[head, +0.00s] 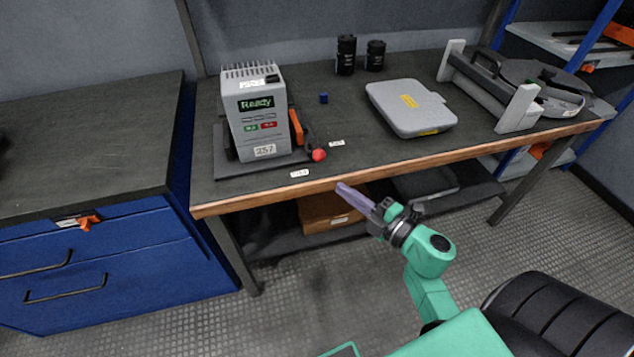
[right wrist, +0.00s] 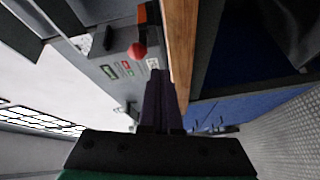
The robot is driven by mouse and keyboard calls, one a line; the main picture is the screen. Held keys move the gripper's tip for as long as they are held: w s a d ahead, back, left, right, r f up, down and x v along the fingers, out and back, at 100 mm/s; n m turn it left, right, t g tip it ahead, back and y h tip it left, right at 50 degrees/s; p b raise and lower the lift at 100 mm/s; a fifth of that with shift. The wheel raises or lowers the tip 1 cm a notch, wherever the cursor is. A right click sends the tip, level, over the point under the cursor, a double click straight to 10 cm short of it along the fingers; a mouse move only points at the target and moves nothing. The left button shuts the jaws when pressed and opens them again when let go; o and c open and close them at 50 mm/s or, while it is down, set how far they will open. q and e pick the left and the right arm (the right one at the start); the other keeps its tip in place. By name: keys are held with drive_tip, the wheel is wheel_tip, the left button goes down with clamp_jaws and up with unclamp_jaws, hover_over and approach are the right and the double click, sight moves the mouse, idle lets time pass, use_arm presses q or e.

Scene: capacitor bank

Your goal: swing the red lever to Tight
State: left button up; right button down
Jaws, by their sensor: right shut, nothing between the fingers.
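The red lever shows as a round red knob (head: 319,155) at the front right foot of a grey device (head: 258,118) with a green "Ready" display. One small white label (head: 299,173) lies left of and in front of the knob, another (head: 336,143) behind and right of it; their print is too small to read. My right gripper (head: 343,187) is shut and empty, in front of the bench edge and apart from the knob. In the right wrist view the knob (right wrist: 137,51) is beyond the purple fingertips (right wrist: 158,74). Most of the lever's arm is hidden. My left gripper is out of view.
The wooden front edge (head: 420,164) of the bench lies between my right gripper and the device. An orange part (head: 296,127) is on the device's right side.

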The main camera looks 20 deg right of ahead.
sight(317, 150)
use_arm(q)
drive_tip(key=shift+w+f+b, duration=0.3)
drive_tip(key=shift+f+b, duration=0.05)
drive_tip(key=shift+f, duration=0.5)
use_arm(e)
drive_tip(key=a+r+n, duration=0.1)
drive_tip(key=s+a+r+n+y, duration=0.1)
drive_tip(key=n, duration=0.1)
drive_tip(key=s+a+r+n+g+y, duration=0.1)
drive_tip(key=shift+s+a+r+n, duration=0.1)
drive_tip(key=shift+r+n, duration=0.2)
drive_tip(key=shift+r, duration=0.05)
drive_tip(key=w, duration=0.3)
drive_tip(key=w+a, duration=0.1)
drive_tip(key=w, duration=0.2)
drive_tip(key=w+a, duration=0.1)
drive_tip(key=w, duration=0.2)
drive_tip(key=shift+w, duration=0.2)
drive_tip(key=shift+d, duration=0.5)
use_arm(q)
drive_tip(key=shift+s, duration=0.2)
